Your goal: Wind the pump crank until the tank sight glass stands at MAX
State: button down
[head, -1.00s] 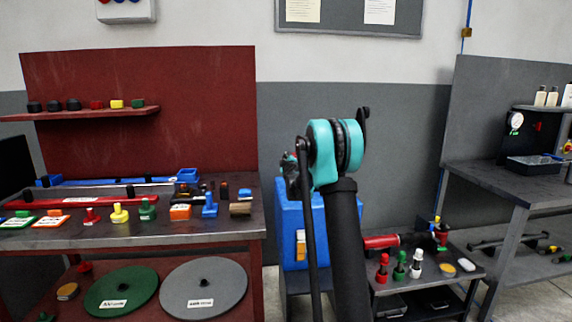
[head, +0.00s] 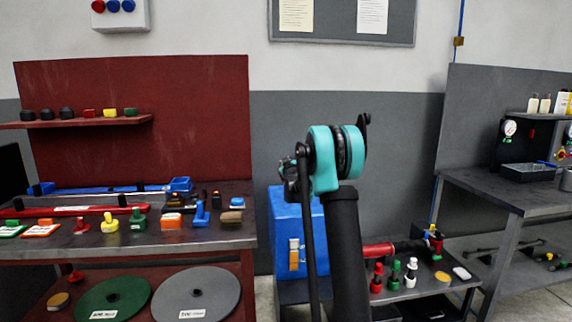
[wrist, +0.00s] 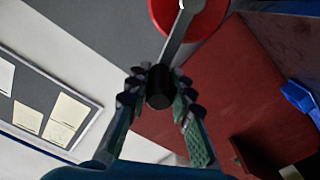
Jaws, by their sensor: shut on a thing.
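The blue tank (head: 283,228) stands behind my arm in the head view, which hides much of it. A small upright orange-and-pale strip (head: 294,254) on its front looks like the sight glass; its level and any MAX mark are too small to read. In the wrist view my gripper (wrist: 159,88) is shut on the black crank knob (wrist: 159,92), with a toothed finger on each side. A grey crank arm (wrist: 177,38) runs from the knob up to a round red hub (wrist: 203,14) at the top edge. In the head view the crank is hidden behind my arm.
A red-backed bench (head: 205,243) with several coloured parts stands left. A low cart with a red-and-black cylinder (head: 378,250) and several small bottles stands right of the tank. A grey bench (head: 500,190) is at far right. A notice board (head: 342,20) hangs on the wall.

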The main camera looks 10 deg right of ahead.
dwell(0.3)
jog(key=c, duration=1.3)
grip_release()
jog(key=shift+s, duration=0.1)
jog(key=s, duration=1.1)
jog(key=shift+s+a, duration=0.2)
jog(key=shift+s, duration=0.2)
